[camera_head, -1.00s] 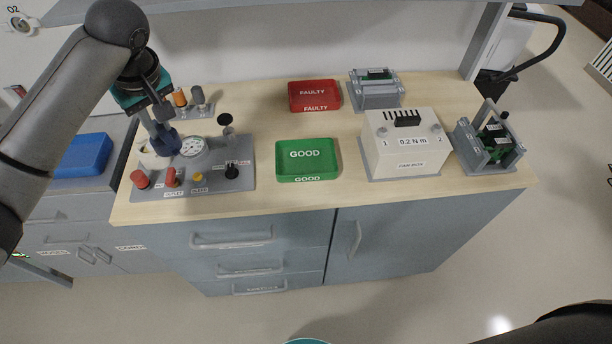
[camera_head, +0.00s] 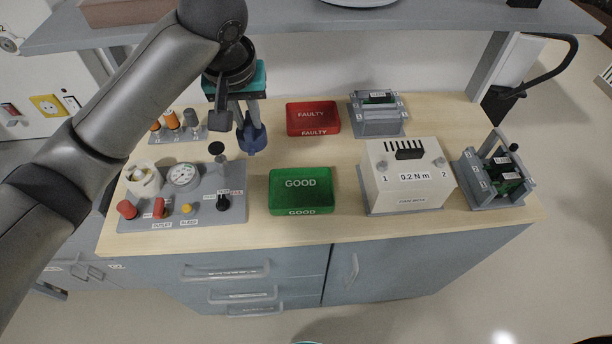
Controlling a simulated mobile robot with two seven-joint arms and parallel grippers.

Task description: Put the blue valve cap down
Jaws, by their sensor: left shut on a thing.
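My left gripper (camera_head: 246,120) points down over the back of the bench and is shut on the blue valve cap (camera_head: 252,139). The cap is left of the red FAULTY tray (camera_head: 313,130) and behind the grey test board (camera_head: 235,178). Whether the cap touches the bench top or hangs just above it, I cannot tell. The green GOOD tray (camera_head: 302,205) is in front of the red one, and both look empty. The white round housing (camera_head: 143,180) on the board shows an open top. My right gripper is not in view.
A gauge (camera_head: 184,176), knobs and a black-topped post (camera_head: 217,149) stand on the board. A rack of orange and grey parts (camera_head: 178,133) is behind it. The cream 0.2 N m box (camera_head: 407,190) and two circuit-board fixtures are to the right. A shelf (camera_head: 420,22) overhangs the back.

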